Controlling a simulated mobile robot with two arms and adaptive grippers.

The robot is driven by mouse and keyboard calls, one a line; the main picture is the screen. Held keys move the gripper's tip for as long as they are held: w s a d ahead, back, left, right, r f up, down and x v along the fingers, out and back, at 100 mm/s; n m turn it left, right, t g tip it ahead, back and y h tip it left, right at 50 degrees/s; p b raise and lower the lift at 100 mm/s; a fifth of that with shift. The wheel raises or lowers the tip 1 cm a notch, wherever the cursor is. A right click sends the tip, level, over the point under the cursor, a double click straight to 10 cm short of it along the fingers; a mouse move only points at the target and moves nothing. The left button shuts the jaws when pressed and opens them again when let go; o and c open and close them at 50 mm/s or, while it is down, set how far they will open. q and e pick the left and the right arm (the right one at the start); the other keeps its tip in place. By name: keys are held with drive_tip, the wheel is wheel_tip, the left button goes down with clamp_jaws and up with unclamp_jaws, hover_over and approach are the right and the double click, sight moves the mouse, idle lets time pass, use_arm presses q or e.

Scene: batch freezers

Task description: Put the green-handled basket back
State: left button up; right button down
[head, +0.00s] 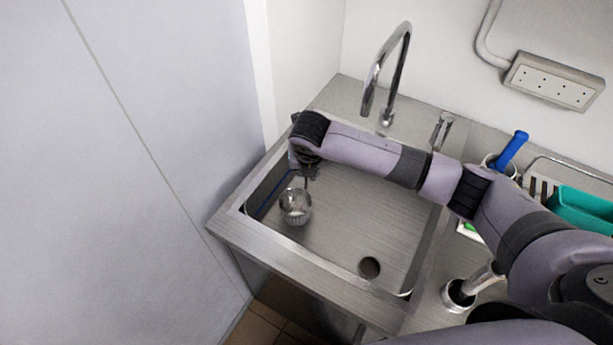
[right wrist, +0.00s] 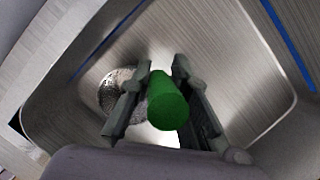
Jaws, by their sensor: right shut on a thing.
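The green-handled basket shows in the head view as a round metal mesh bowl (head: 295,206) inside the left part of the steel sink (head: 350,292). My right arm reaches across the sink from the right, and its gripper (head: 308,173) is just above the bowl. In the right wrist view, my right gripper (right wrist: 160,85) is shut on the green handle (right wrist: 168,104), with its rounded end toward the camera. The mesh bowl (right wrist: 116,88) is partly hidden behind the left finger. I cannot tell whether the bowl touches the sink floor. My left gripper is not in view.
A curved tap (head: 372,80) stands behind the sink, with a lever (head: 443,128) beside it. On the right are a blue-handled tool (head: 512,149), a teal container (head: 583,208) and a metal cup (head: 458,298). A tall pale panel (head: 120,150) borders the left.

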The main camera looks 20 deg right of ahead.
sight(306, 184)
drive_tip(key=shift+f, duration=1.85)
drive_tip(key=c, duration=1.5)
unclamp_jaws()
drive_tip(key=shift+f, duration=0.15)
drive_tip(key=v, duration=1.2)
drive_tip(key=shift+r+b, duration=0.2)
drive_tip(key=shift+b, duration=0.2)
